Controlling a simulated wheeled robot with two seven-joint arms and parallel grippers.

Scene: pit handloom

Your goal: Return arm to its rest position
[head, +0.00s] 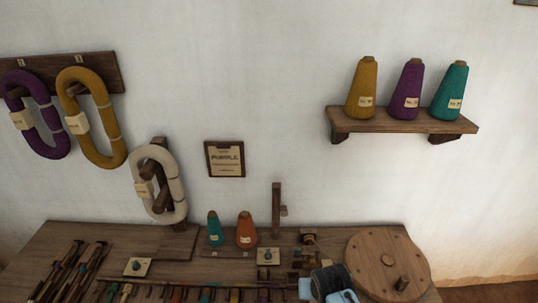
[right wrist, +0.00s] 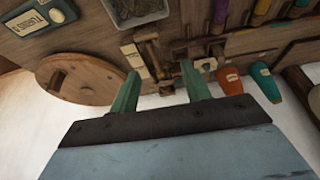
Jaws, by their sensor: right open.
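My right gripper (right wrist: 162,88) is open in the right wrist view, its two green fingers apart with nothing held between them. Behind the fingers is a small wooden fitting (right wrist: 148,52) on the bench; I cannot tell whether they touch it. In the head view, part of my right arm (head: 333,284) shows at the bottom, left of the round wooden wheel (head: 388,259); its fingertips cannot be made out there. My left gripper is not in view.
The bench (head: 75,238) holds an orange cone (head: 246,230), a teal cone (head: 214,228), a white hank (head: 174,178) on a stand and a post (head: 276,208). A wall shelf (head: 400,121) bears three cones. Purple (head: 52,143) and yellow (head: 108,158) hanks hang left. Open space lies before the wall.

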